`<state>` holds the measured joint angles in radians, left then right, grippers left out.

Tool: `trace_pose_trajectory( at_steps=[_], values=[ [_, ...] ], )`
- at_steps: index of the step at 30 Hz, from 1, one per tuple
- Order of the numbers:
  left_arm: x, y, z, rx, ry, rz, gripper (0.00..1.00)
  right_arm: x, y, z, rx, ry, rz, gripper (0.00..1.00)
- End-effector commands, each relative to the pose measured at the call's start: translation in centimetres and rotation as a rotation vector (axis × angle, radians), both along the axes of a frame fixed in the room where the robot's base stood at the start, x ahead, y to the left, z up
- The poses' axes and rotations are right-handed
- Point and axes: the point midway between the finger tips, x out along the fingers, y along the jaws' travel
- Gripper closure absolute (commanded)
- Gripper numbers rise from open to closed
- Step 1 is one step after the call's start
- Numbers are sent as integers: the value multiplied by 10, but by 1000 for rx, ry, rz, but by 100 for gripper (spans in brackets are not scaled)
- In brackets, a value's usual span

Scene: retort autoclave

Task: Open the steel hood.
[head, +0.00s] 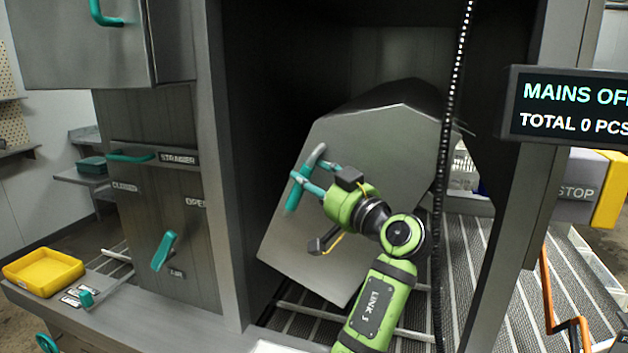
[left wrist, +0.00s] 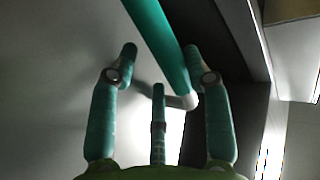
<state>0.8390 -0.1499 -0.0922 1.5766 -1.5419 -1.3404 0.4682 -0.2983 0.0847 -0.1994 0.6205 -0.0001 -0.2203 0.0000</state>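The steel hood (head: 370,150) is a grey panelled body, tilted inside the dark opening of the machine. Its teal bar handle (head: 305,178) sits on its front left side. My left gripper (head: 317,177) is at this handle, its teal fingers reaching toward the bar. In the left wrist view the fingers (left wrist: 160,52) are spread apart, and the teal handle bar (left wrist: 158,38) runs between their tips. The bar is close to the right fingertip; I cannot tell whether they touch. The hood's face (left wrist: 60,60) fills the left of that view. My right gripper is not in view.
Grey posts (head: 225,200) frame the opening, with a slatted floor (head: 470,250) below. A hanging chain (head: 447,150) passes right of my left arm. A display (head: 570,107) reads "MAINS OFF". A yellow tray (head: 43,271) and a teal lever (head: 163,251) are at left.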

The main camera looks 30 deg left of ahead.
Motion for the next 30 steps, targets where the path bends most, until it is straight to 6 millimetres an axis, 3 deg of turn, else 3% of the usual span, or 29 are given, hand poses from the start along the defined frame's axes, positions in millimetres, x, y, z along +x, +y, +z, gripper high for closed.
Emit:
trace_pose_trajectory(
  at_steps=[9,14,24,30],
  values=[
    [1,-1,0,0,-1,-3,51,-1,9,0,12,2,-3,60],
    [-1,-5,-1,-1,-1,-5,51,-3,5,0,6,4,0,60],
    [-22,-52,-6,-3,-5,0,51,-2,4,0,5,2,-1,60],
    [-29,-65,-7,-2,-6,3,51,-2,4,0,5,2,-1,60]
  ],
)
